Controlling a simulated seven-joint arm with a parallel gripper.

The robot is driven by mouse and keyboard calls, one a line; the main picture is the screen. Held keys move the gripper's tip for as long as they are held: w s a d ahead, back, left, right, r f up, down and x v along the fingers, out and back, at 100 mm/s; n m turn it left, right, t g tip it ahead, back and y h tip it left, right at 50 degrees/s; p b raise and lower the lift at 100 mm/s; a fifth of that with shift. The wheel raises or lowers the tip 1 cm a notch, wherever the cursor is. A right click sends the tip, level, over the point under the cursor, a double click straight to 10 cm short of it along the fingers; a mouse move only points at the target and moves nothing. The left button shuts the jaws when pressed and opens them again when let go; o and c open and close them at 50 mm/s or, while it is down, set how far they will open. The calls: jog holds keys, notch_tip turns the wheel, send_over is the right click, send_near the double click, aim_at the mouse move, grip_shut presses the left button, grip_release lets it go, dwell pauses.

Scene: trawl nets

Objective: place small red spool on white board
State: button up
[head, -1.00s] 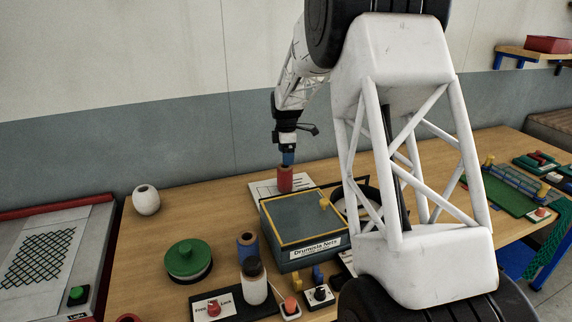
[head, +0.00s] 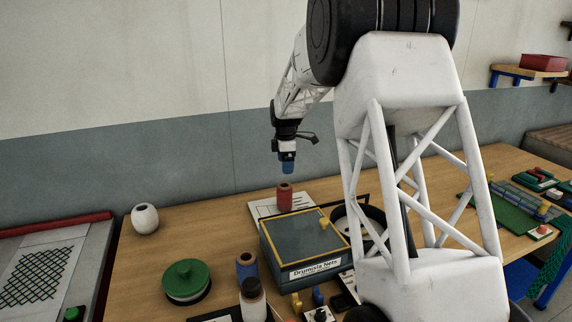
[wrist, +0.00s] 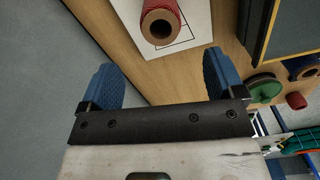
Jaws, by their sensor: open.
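The small red spool (head: 284,197) stands upright on the white board (head: 262,209), behind the grey box. In the wrist view the red spool (wrist: 162,20) shows its brown core end at the top, with the white board (wrist: 196,34) around it. My gripper (head: 288,168) is above the spool, with a gap between them. It is open and empty, and its two blue fingers are spread apart in the wrist view (wrist: 160,85).
A grey box (head: 305,240) with a yellow-edged lid stands just in front of the board. Bare table lies left of the board.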

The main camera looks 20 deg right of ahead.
jog(key=s+a+r+m, duration=0.3)
jog(key=s+r, duration=0.1)
jog(key=s, duration=0.5)
jog(key=s+a+r+m+t, duration=0.1)
jog(key=s+a+r+m, duration=0.2)
jog(key=s, duration=0.6)
jog(key=s+a+r+m, duration=0.2)
jog(key=s+a+r, duration=0.2)
jog(key=s, duration=0.5)
jog(key=s+a+f+m, duration=0.1)
jog(key=s+m, duration=0.1)
jog(key=s, duration=0.7)
jog(key=s+a+f+m+t, duration=0.1)
jog(key=s+a+f+m, duration=0.1)
jog(key=s, duration=0.7)
jog(key=s+a+f+m, duration=0.1)
jog(key=s+m, duration=0.3)
jog(key=s, duration=0.5)
jog(key=shift+a+f+t, duration=0.3)
jog(key=shift+a+f, duration=0.05)
jog(key=shift+a, duration=0.15)
